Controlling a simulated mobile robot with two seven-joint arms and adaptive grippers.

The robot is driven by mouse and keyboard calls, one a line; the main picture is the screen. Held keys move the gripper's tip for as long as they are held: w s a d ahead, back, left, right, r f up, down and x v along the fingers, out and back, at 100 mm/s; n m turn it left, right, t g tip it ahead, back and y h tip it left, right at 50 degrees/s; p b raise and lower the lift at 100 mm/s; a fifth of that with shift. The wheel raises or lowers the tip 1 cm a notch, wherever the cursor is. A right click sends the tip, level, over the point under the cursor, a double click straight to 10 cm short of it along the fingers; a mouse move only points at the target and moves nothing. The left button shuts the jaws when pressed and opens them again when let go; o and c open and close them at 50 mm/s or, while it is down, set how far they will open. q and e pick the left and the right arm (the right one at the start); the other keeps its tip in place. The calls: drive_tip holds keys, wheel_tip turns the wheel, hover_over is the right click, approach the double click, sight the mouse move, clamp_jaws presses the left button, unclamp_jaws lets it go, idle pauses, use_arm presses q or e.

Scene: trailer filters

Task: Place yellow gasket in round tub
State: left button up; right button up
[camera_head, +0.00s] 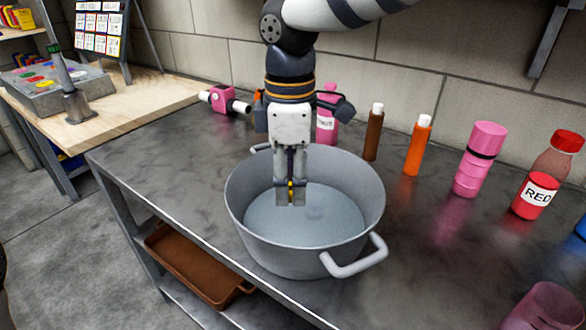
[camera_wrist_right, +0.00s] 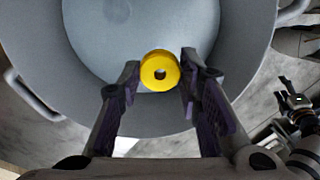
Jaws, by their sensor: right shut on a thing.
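The round tub (camera_head: 258,258) is a grey metal pot with two side handles, standing on the dark worktop. My right gripper (camera_head: 290,196) points down inside the tub's opening, above its floor. It is shut on the yellow gasket (camera_wrist_right: 160,70), a small thick ring with a central hole, held between the fingertips. In the head view only a sliver of the gasket (camera_head: 291,186) shows between the fingers. In the right wrist view the tub's pale floor (camera_wrist_right: 120,30) lies beneath the gasket.
Behind and right of the tub stand a pink bottle (camera_head: 327,122), a brown bottle (camera_head: 374,135), an orange bottle (camera_head: 418,148), a pink flask (camera_head: 480,160) and a red-capped bottle (camera_head: 542,180). A wooden table (camera_head: 120,112) with a grey block is at left. A brown tray (camera_head: 195,265) lies below.

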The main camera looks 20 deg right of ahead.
sight(292, 240)
drive_tip(key=f, duration=1)
drive_tip(key=shift+s+f, duration=0.1)
drive_tip(key=shift+s, duration=0.25)
use_arm(q)
drive_tip(key=shift+s+f, duration=0.3)
drive_tip(key=shift+s, duration=0.25)
use_arm(e)
drive_tip(key=o, duration=0.8)
drive_tip(key=shift+c, duration=0.2)
wheel_tip(292, 240, up, 12)
drive_tip(key=shift+r, duration=0.15)
use_arm(q)
drive_tip(key=shift+w+r, duration=0.45)
